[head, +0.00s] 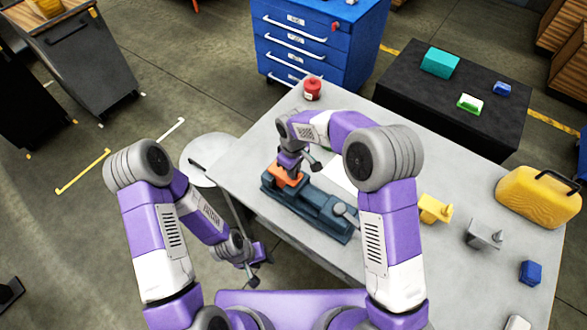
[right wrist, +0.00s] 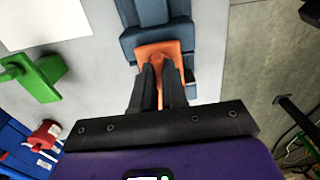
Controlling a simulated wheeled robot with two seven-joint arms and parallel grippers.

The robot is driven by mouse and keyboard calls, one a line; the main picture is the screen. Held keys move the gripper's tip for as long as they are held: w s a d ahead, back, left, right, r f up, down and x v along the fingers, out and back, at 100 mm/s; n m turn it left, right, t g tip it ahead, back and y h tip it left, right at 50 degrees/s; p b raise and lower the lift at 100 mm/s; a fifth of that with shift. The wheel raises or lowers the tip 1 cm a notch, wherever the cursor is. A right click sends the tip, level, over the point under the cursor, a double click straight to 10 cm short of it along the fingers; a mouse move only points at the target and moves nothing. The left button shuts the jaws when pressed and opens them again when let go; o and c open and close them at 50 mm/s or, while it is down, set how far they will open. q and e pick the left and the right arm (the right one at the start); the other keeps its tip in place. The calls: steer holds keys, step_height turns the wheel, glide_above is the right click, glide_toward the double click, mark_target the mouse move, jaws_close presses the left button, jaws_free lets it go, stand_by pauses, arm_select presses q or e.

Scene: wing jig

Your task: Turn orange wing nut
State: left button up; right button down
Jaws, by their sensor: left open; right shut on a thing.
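The orange wing nut (head: 290,179) sits on the left end of a blue-grey jig (head: 311,211) on the table. In the right wrist view the orange part (right wrist: 160,50) shows a narrow upright fin between the fingers. My right gripper (head: 288,165) is above the jig, pointing down, with its fingers shut on that fin; the right wrist view shows the fingers (right wrist: 160,92) on either side of it. My left gripper (head: 260,272) is open and empty, low beside the table's near left edge, away from the jig.
A red canister (head: 312,89) stands at the table's far corner. A green part (right wrist: 34,77) shows in the right wrist view. A yellow part (head: 434,209), a grey part (head: 484,235), a blue block (head: 530,273) and a yellow case (head: 539,197) stand to the right.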

steer(key=c, duration=1.2)
jaws_free()
steer(key=shift+o, duration=0.2)
step_height(320, 180, up, 8)
steer(key=shift+f+p, duration=0.2)
steer(key=shift+p, duration=0.1)
